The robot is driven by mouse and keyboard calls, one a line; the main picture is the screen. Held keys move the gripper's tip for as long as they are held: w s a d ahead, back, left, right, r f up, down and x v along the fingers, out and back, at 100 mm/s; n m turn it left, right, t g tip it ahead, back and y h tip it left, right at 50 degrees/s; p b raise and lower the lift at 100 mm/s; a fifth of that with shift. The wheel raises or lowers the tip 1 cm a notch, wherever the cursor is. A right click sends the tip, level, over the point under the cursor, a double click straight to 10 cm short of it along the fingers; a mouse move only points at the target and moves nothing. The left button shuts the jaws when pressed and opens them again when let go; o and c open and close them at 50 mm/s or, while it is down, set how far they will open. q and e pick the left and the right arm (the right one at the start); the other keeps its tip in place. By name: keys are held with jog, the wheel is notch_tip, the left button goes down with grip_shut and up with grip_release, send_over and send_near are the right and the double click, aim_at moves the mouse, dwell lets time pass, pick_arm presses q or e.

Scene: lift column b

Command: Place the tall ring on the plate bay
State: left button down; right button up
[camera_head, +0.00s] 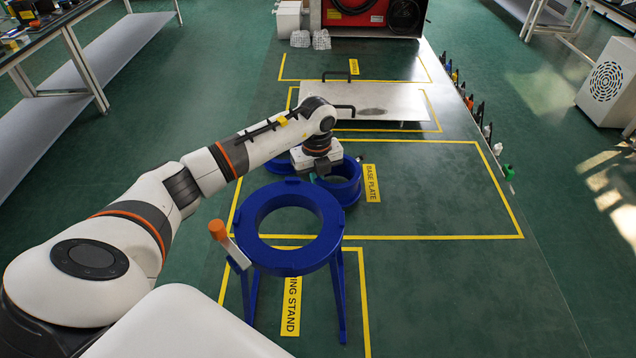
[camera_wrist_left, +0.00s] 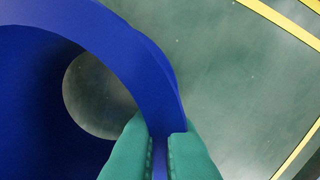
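A blue ring (camera_head: 346,186) with a deep wall is in the yellow-outlined bay labelled BASE PLATE (camera_head: 372,183). My left gripper (camera_head: 318,172) reaches down onto it from above. In the left wrist view its green fingers (camera_wrist_left: 160,155) sit on both sides of the ring's wall (camera_wrist_left: 150,75), close against it. Green floor shows through a round opening inside the ring. More blue (camera_head: 280,166) shows left of the gripper; I cannot tell whether it is the same piece. The ring's underside is hidden, so its contact with the floor is unclear. My right gripper is out of view.
A blue legged ring stand (camera_head: 290,262) with an orange-tipped lever (camera_head: 218,230) stands in front, by the RING STAND label (camera_head: 291,305). A metal plate (camera_head: 375,100) with handles lies behind. Small tools (camera_head: 480,112) line the right edge. The bay's right part is clear.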

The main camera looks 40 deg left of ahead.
pick_arm(q)
jog(key=shift+f, duration=0.7)
jog(key=shift+f, duration=0.1)
jog(key=c, duration=1.6)
grip_release()
notch_tip(320, 180, up, 12)
jog(key=shift+r+b, duration=0.15)
jog(key=shift+b, duration=0.35)
